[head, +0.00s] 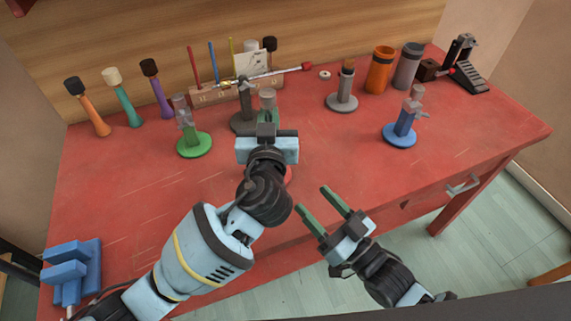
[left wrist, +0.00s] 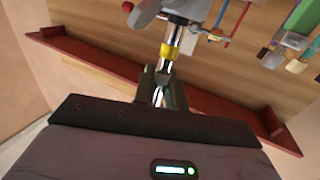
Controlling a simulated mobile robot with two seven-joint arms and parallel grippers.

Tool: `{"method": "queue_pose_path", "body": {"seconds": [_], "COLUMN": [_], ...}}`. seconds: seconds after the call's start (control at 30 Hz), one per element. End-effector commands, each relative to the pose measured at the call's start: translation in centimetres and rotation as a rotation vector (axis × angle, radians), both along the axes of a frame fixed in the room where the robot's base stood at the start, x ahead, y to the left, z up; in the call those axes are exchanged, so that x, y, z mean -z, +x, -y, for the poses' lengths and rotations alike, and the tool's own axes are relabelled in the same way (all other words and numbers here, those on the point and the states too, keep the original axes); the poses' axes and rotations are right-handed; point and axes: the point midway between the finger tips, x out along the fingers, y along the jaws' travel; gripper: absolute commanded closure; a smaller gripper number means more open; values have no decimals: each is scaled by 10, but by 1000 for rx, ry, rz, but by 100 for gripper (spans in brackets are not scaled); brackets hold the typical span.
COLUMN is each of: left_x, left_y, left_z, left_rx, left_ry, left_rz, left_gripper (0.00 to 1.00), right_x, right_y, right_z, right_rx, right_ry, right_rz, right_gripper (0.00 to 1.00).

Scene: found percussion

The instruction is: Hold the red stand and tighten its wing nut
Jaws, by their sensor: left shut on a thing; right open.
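My left gripper (head: 267,118) is shut on the red stand, seen from behind in the head view. My right gripper (head: 313,198) is open and empty, near the table's front edge, apart from the stand.
A green stand (head: 194,146) is left of the held one; a blue stand (head: 402,132) and grey stand (head: 343,100) are right. A dark stand (head: 243,122) is close behind. Mallets, a wooden rack (head: 215,97) and cups (head: 380,70) line the back. The right front red tabletop (head: 350,165) is clear.

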Motion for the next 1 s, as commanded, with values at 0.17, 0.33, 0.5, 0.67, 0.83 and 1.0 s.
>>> {"method": "queue_pose_path", "body": {"seconds": [0.17, 0.33, 0.5, 0.67, 0.83, 1.0], "left_x": [0, 0, 0, 0, 0, 0], "left_y": [0, 0, 0, 0, 0, 0], "left_z": [0, 0, 0, 0, 0, 0], "left_rx": [0, 0, 0, 0, 0, 0], "left_ry": [0, 0, 0, 0, 0, 0], "left_rz": [1, 1, 1, 1, 1, 1], "left_gripper": [100, 100, 100, 100, 100, 100], "right_x": [-1, -2, -3, -3, -3, -4], "right_y": [-1, -2, -3, -3, -3, -3], "right_z": [4, 7, 10, 13, 14, 14], "right_rx": [62, 119, 171, 207, 226, 231], "right_ry": [-285, -558, -810, -986, -1080, -1100], "right_rz": [204, 402, 592, 726, 799, 814], "right_gripper": [40, 40, 40, 40, 40, 40]}}
